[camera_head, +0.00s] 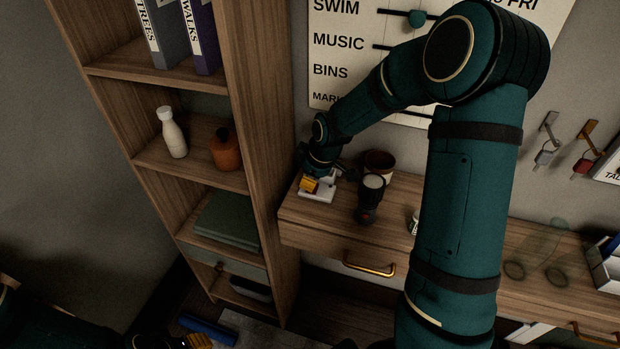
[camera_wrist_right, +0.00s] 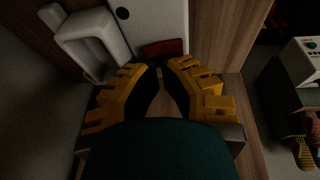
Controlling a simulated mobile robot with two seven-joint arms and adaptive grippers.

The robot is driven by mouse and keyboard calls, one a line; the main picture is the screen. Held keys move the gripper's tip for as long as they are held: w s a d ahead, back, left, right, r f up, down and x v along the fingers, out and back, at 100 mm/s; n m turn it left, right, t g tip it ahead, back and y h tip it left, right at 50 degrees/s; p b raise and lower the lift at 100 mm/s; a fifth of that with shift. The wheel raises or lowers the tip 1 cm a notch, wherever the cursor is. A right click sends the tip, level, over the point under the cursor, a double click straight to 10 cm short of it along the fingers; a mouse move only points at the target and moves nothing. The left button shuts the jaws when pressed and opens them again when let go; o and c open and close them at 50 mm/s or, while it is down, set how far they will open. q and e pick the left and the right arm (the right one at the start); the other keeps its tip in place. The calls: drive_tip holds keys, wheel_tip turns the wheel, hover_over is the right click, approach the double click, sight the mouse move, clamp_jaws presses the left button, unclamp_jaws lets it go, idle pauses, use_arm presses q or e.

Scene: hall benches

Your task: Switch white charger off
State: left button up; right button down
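The white charger (camera_head: 318,193) lies on the left end of the wooden bench top. In the right wrist view its pale body (camera_wrist_right: 158,18) shows at the top, with a dark red switch (camera_wrist_right: 163,48) at its near edge. My right gripper (camera_head: 311,184) is over the charger, its yellow fingers pointing down. In the wrist view its fingertips (camera_wrist_right: 161,70) are nearly together, just below the red switch, with nothing between them. I cannot tell whether they touch it. My left gripper (camera_head: 199,341) is low at the bottom left, partly cut off; its opening is unclear.
A dark upright device with a pale top (camera_head: 371,196) and a brown cup (camera_head: 379,163) stand close right of the charger. A tall wooden shelf (camera_head: 262,150) borders the bench on the left. A drawer with a brass handle (camera_head: 369,269) is below. My right arm hides the middle bench.

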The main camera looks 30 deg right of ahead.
drive_tip(key=shift+w+d+f+m+g+y+p, duration=0.1)
drive_tip(key=shift+d+f+m+g+y+p, duration=0.1)
drive_tip(key=shift+g+y+p, duration=0.3)
drive_tip(key=shift+w+d+f+m+g+y+p, duration=0.1)
drive_tip(key=shift+f+g+y+p, duration=0.1)
drive_tip(key=shift+g+y+p, duration=0.3)
drive_tip(key=shift+s+f, duration=0.1)
drive_tip(key=shift+s, duration=0.05)
drive_tip(key=shift+s+a, duration=0.1)
drive_tip(key=shift+a, duration=0.05)
drive_tip(key=shift+s+a+f, duration=0.1)
drive_tip(key=shift+s+a, duration=0.35)
drive_tip(key=r, duration=0.1)
drive_tip(key=r+p, duration=0.2)
drive_tip(key=r, duration=0.1)
drive_tip(key=shift+w+a+r, duration=0.1)
drive_tip(key=shift+w+a, duration=0.05)
drive_tip(key=shift+w, duration=0.1)
drive_tip(key=p+v, duration=0.1)
drive_tip(key=v, duration=0.9)
drive_tip(key=shift+d, duration=0.5)
